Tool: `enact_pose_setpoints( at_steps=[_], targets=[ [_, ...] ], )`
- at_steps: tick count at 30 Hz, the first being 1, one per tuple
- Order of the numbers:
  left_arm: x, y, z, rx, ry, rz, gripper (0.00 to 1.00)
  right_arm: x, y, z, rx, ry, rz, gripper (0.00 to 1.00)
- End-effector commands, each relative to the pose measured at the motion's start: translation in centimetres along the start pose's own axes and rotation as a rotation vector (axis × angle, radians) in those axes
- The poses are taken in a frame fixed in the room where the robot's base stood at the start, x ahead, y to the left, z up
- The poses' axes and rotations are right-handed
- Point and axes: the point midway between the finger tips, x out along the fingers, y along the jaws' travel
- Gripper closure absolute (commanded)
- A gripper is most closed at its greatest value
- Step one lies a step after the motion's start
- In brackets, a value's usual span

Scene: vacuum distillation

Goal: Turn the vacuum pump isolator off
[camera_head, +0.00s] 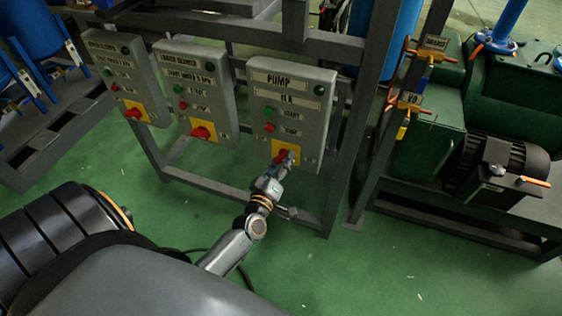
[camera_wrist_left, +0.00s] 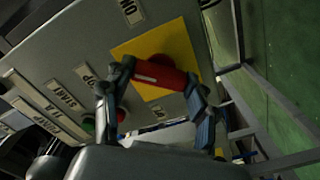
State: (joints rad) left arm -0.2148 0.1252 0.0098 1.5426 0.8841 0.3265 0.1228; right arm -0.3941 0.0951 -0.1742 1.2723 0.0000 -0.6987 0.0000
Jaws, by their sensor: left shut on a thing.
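The pump control box (camera_head: 290,102) is grey, with a "PUMP" label at its top, and hangs on the metal frame. Its isolator is a red rotary handle (camera_head: 281,156) on a yellow plate (camera_head: 292,148) near the bottom of the box. In the left wrist view the red handle (camera_wrist_left: 160,76) lies across the yellow plate (camera_wrist_left: 182,40). My left gripper (camera_head: 278,168) is at the handle, with a finger on either side of it, shut on it. The gripper partly hides the handle in the head view. My right gripper is not in view.
Two similar boxes, the middle one (camera_head: 197,88) and the far left one (camera_head: 122,72), hang to the left with their own red handles. A frame post (camera_head: 352,130) stands to the right. Green pump machinery (camera_head: 425,150) is further right. The green floor in front is mostly clear.

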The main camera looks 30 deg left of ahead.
Motion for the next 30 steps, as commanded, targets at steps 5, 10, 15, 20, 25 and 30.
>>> enact_pose_setpoints(
  at_steps=[5, 10, 15, 20, 25, 30],
  targets=[
    [0.0, 0.0, 0.0, -0.17, 0.001, 0.001, 0.73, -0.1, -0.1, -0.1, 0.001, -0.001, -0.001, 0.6],
    [0.0, -0.1, 0.0, -0.328, 0.001, 0.001, 0.73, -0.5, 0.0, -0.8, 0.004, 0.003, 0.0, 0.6],
    [0.0, -0.1, 0.0, -0.472, 0.001, 0.001, 0.73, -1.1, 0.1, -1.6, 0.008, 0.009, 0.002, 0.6],
    [0.0, -0.1, 0.0, -0.581, 0.001, 0.0, 0.73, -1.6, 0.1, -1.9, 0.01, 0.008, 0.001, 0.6],
    [0.0, -0.1, 0.0, -0.665, 0.001, 0.0, 0.73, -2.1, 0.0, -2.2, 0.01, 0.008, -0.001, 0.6],
    [0.0, -0.1, 0.0, -0.712, 0.001, 0.0, 0.73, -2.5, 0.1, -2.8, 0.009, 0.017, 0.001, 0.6]
  ],
)
